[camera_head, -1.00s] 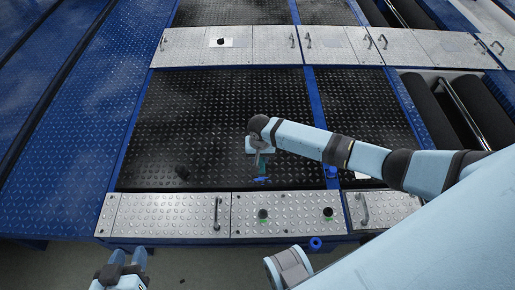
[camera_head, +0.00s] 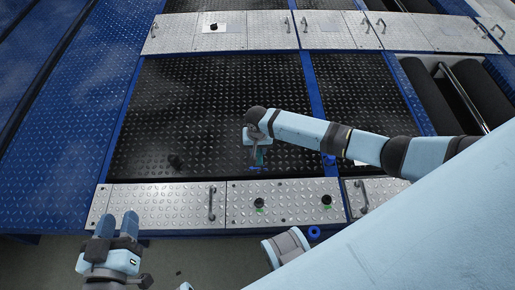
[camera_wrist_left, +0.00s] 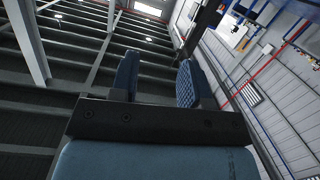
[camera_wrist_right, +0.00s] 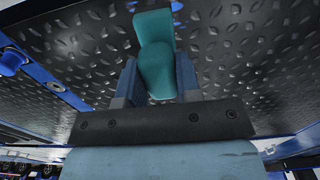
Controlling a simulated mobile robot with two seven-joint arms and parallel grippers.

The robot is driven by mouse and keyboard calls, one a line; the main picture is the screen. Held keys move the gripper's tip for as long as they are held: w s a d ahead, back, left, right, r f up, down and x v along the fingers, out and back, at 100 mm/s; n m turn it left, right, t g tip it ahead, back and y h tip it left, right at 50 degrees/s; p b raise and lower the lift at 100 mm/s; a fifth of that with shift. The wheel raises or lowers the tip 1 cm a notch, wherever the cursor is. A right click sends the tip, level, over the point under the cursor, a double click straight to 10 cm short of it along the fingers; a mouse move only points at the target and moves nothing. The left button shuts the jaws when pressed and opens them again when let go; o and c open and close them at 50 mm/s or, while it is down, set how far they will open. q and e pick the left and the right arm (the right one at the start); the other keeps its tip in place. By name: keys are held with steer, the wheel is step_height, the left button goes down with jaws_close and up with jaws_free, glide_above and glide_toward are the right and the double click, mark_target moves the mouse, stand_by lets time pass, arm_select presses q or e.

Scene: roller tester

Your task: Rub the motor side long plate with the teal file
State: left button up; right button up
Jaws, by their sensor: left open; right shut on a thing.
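The teal file (camera_wrist_right: 157,52) is clamped between the fingers of my right gripper (camera_wrist_right: 160,80) in the right wrist view. In the head view this gripper (camera_head: 258,155) hangs over the near edge of a large black tread plate (camera_head: 200,110), and the file (camera_head: 261,157) shows small beneath it. I cannot tell whether the file touches the plate. Silver long plates (camera_head: 160,200) run along the near edge; no label shows which is the motor side long plate. My left gripper (camera_head: 117,224) is open and empty, low at the left; its fingers (camera_wrist_left: 158,80) point upward in its wrist view.
Black knobs (camera_head: 259,203) and a handle (camera_head: 211,203) rise from the near silver plates. Dark rollers (camera_head: 480,90) lie in an opening at right. The blue tread deck (camera_head: 60,120) at left is clear.

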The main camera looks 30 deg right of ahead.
mark_target(258, 161)
steer(key=shift+f+b, duration=0.95)
steer(key=shift+b, duration=0.1)
step_height(258, 161, down, 2)
steer(key=b, duration=0.2)
steer(key=shift+b, duration=0.3)
steer(key=shift+f+b, duration=0.45)
steer(key=shift+b, duration=0.1)
steer(key=p, duration=0.1)
steer(key=s+r+p, duration=0.1)
steer(key=p, duration=0.1)
steer(key=shift+a+r, duration=0.25)
arm_select(q)
step_height(258, 161, up, 6)
steer(key=d+t+h+p, duration=0.1)
steer(key=d+t+h, duration=0.1)
steer(key=t, duration=0.1)
arm_select(e)
steer(key=shift+s+a, duration=0.15)
steer(key=shift+s, duration=0.2)
steer(key=shift+s+a+f+p, duration=0.25)
steer(key=shift+s+a+p, duration=0.05)
steer(key=shift+s+p, duration=0.25)
arm_select(q)
steer(key=f+g, duration=0.1)
steer(key=f, duration=0.1)
steer(key=a+f+g+y, duration=0.1)
steer(key=f, duration=0.1)
steer(key=shift+w+a, duration=0.1)
steer(key=shift+w, duration=0.05)
